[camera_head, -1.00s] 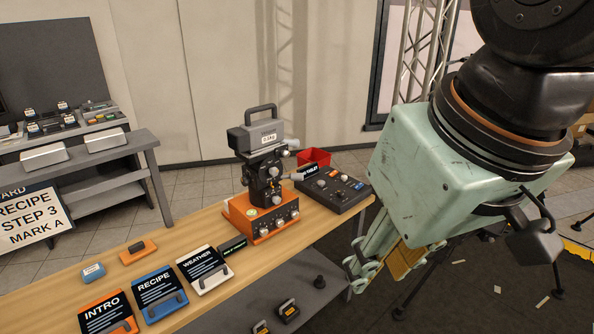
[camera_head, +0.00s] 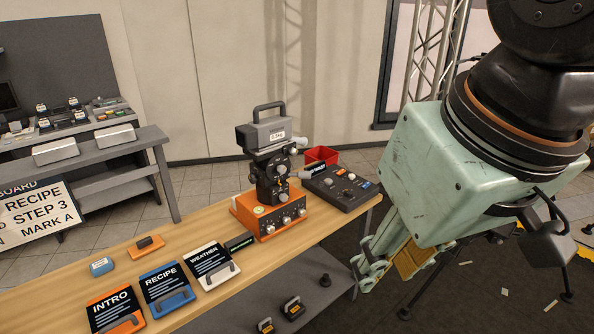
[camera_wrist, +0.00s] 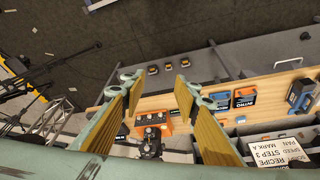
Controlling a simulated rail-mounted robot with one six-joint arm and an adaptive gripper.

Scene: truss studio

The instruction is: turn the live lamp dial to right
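An orange control box (camera_head: 296,221) with several silver knobs stands on the wooden table (camera_head: 190,223), under a camera-like device (camera_head: 268,170). A dark panel (camera_head: 338,186) with more dials and coloured buttons lies behind it to the right. I cannot read which dial is the live lamp dial. My gripper (camera_head: 368,272) hangs beyond the table's right edge, apart from both units. In the wrist view my gripper (camera_wrist: 157,78) shows its two fingers spread with nothing between them, and the orange box (camera_wrist: 152,120) appears between and beyond them.
A red bin (camera_head: 321,156) is behind the dark panel. A lower shelf (camera_head: 240,308) holds small weights. A grey bench (camera_head: 95,165) stands at the left.

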